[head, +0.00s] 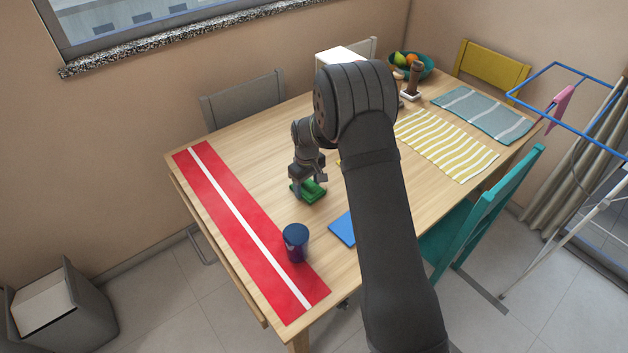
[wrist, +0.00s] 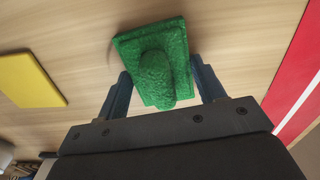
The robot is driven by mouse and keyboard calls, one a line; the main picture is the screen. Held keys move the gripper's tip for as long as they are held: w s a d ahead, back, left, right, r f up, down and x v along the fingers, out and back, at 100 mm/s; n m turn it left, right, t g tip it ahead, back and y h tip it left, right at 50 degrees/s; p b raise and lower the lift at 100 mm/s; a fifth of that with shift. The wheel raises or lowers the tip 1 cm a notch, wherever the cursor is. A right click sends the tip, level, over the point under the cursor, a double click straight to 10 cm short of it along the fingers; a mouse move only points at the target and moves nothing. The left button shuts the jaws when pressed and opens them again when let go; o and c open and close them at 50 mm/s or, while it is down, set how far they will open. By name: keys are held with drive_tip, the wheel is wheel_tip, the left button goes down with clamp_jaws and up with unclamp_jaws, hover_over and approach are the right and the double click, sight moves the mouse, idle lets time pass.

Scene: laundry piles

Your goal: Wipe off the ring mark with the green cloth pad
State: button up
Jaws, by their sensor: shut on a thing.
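The green cloth pad (head: 312,193) is a flat block with a raised rounded grip on top. It is at the table's left half, by the red runner, and appears to rest on the wood. My gripper (head: 308,180) points down over it. In the wrist view the pad (wrist: 150,40) sits between my two fingers, which are shut on its raised grip. A faint curved trace (wrist: 110,52) shows on the wood at the pad's left edge in the wrist view. It may be part of the ring mark; the rest is not visible, perhaps under the pad.
A dark blue cup (head: 295,242) stands on the red runner (head: 225,205). A blue flat piece (head: 343,228) lies near the front edge, partly behind my arm. A yellow flat piece (wrist: 32,80) lies left of the pad in the wrist view. Bare wood (head: 255,140) lies behind the pad.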

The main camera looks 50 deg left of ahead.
sight(321, 184)
drive_tip(key=s, duration=0.2)
drive_tip(key=shift+s, duration=0.3)
drive_tip(key=shift+w, duration=3.9)
drive_tip(key=shift+s, duration=3.95)
drive_tip(key=shift+w, duration=3.95)
drive_tip(key=shift+w+r, duration=0.1)
drive_tip(key=shift+w, duration=0.1)
wheel_tip(321, 184, up, 8)
